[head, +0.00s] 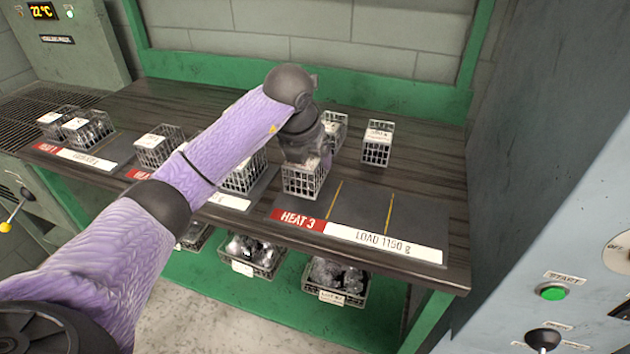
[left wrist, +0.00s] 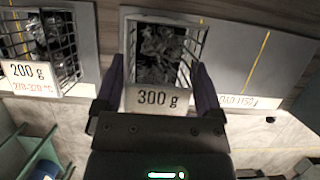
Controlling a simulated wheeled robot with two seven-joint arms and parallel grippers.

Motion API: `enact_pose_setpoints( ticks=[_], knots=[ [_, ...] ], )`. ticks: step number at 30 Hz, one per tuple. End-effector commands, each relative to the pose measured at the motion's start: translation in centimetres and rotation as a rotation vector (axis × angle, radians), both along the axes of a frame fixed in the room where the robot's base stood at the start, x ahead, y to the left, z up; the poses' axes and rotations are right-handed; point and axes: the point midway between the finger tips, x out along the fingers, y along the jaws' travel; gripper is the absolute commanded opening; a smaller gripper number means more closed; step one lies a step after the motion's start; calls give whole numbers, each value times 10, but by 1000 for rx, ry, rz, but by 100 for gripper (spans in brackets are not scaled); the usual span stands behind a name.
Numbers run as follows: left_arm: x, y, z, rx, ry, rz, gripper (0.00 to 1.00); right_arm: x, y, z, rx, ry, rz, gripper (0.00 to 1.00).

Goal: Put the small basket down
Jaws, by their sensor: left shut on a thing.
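A small wire basket (head: 304,182) with a white tag is in my left gripper (head: 303,158), at the left part of the dark HEAT 3 mat (head: 357,208). In the left wrist view the tag of this basket (left wrist: 157,98) reads 300 g, and grey metal pieces lie inside. The fingers of my left gripper (left wrist: 160,80) are on both sides of the tag, shut on the basket. The basket looks upright. I cannot tell whether its base touches the mat. My right gripper is not in view.
Two baskets stand behind the mat, one partly hidden (head: 335,128) and one clear (head: 377,143). More baskets stand left, including one on HEAT 3's left neighbour (head: 243,177). The mat's middle and right bays are bare. A grey machine (head: 565,150) rises at the right.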

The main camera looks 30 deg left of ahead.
Motion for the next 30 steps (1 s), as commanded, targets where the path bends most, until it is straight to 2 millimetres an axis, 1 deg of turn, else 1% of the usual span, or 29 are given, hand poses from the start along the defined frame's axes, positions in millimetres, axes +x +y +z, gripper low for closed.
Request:
enact_pose_setpoints(
  ticks=[1,3,5,11,14,15,16,17,22,24,26,30],
  knots=[
    [0,0,-12,-1,4,-1,6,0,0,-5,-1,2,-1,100],
    [0,0,-26,-1,4,-1,6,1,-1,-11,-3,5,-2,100],
    [0,0,-35,0,3,-1,6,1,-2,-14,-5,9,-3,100],
    [0,0,-32,-1,-1,0,6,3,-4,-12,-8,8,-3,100],
    [0,0,-35,1,-1,-1,6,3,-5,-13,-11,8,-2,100],
    [0,0,-35,0,0,-1,92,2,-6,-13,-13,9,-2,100],
    [0,0,-35,0,0,-1,98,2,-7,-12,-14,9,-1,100],
    [0,0,-35,0,0,-1,100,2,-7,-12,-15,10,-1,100],
    [0,0,-34,0,0,-1,100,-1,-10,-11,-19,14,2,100],
    [0,0,-30,-1,-1,0,100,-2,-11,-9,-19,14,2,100],
    [-4,-1,-19,2,-4,-2,100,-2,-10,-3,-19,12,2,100],
    [-18,-4,21,3,-7,-3,100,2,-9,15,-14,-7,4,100]
  ],
)
